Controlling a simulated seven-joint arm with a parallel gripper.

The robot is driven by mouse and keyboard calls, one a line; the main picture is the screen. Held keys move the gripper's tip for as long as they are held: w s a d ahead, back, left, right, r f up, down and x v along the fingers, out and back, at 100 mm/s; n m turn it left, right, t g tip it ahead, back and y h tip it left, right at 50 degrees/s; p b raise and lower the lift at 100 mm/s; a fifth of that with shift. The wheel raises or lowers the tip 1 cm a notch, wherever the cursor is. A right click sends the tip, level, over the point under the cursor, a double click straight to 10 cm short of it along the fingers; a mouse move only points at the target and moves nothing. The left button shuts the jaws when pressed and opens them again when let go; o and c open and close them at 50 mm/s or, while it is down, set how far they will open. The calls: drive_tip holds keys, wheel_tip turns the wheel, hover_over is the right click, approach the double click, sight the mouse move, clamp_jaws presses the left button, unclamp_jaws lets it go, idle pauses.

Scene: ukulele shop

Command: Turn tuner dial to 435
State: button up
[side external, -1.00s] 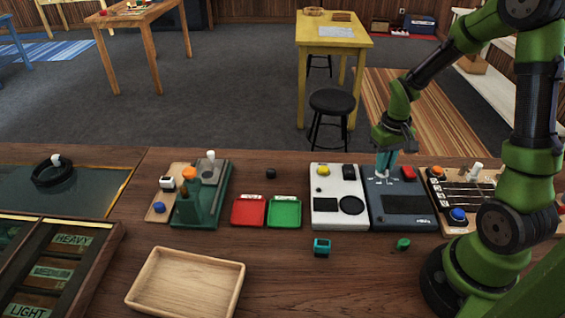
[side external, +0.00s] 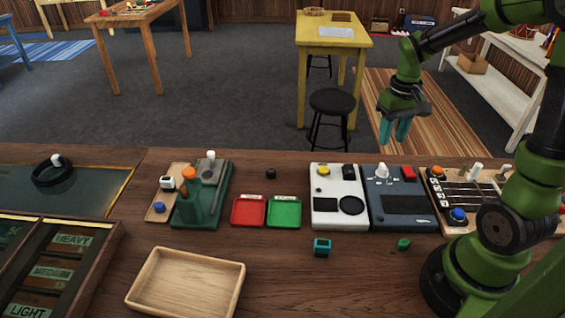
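The dark blue-grey tuner (side external: 403,200) lies on the wooden bench, right of the white device. Its white dial (side external: 382,171) stands at the upper left of its face, beside a red button (side external: 408,173). The number the dial points at is too small to read. My gripper (side external: 394,140) is raised above and slightly behind the dial, apart from it. Its two teal fingers point down with a gap between them, and nothing shows between them.
A white device (side external: 338,197) with a yellow knob adjoins the tuner on the left. A board with strings and knobs (side external: 466,193) is close on the right. A green peg (side external: 403,244) and a teal block (side external: 322,247) lie in front. Bench space around them is clear.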

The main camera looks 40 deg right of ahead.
wheel_tip(320, 180, up, 8)
idle(0.5)
drive_tip(key=s+a+r+t+y, duration=0.1)
drive_tip(key=s+a+t, duration=0.2)
drive_tip(key=a, duration=0.5)
drive_tip(key=s+a+r+n+t+y, duration=0.1)
drive_tip(key=s+a+r+t, duration=0.1)
drive_tip(key=a, duration=0.7)
drive_tip(key=shift+s+r+t, duration=0.15)
drive_tip(key=shift+s+t, duration=0.4)
drive_tip(key=shift+t, duration=0.55)
drive_tip(key=shift+a, duration=0.1)
